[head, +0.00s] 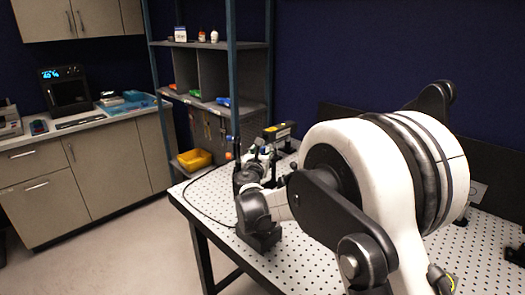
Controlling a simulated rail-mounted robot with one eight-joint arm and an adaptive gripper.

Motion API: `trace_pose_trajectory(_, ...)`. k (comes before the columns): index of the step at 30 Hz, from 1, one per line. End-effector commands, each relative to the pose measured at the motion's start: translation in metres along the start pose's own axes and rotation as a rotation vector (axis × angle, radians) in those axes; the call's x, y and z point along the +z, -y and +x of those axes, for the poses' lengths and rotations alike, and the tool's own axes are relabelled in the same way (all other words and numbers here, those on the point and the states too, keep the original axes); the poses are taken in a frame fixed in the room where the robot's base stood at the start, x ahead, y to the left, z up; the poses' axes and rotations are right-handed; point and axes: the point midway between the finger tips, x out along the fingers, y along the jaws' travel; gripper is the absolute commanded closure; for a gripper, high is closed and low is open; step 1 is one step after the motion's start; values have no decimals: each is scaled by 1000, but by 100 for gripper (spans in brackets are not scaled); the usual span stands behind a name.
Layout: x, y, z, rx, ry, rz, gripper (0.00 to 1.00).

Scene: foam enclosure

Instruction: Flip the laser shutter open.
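In the head view, a dark box with a yellow label (279,131) stands at the back of the perforated optical table (205,198); it may be the laser. I cannot make out a laser shutter or whether one is open; the spot is small and partly crowded by my arm. My white and black arm fills the right and middle of the view and reaches over the table toward the small dark parts near that box. My gripper (254,165) seems to be at that far end, but its fingers cannot be told apart from the small parts around them.
A dark cable (190,190) loops over the table's left edge. A shelf rack (215,88) with small bins stands behind, with a yellow bin (195,161) low down. A counter with cabinets (85,175) is at left. Floor between counter and table is clear.

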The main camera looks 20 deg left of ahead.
Motion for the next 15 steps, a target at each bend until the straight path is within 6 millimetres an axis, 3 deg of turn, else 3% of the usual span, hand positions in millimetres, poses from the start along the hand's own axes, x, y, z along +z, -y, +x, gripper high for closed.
trace_pose_trajectory(4, 0, 0, 0, 0, 0, 0, 64)
trace_pose_trajectory(12, 0, 0, 0, 0, 0, 0, 100)
trace_pose_trajectory(15, 0, 0, 0, 0, 0, 0, 100)
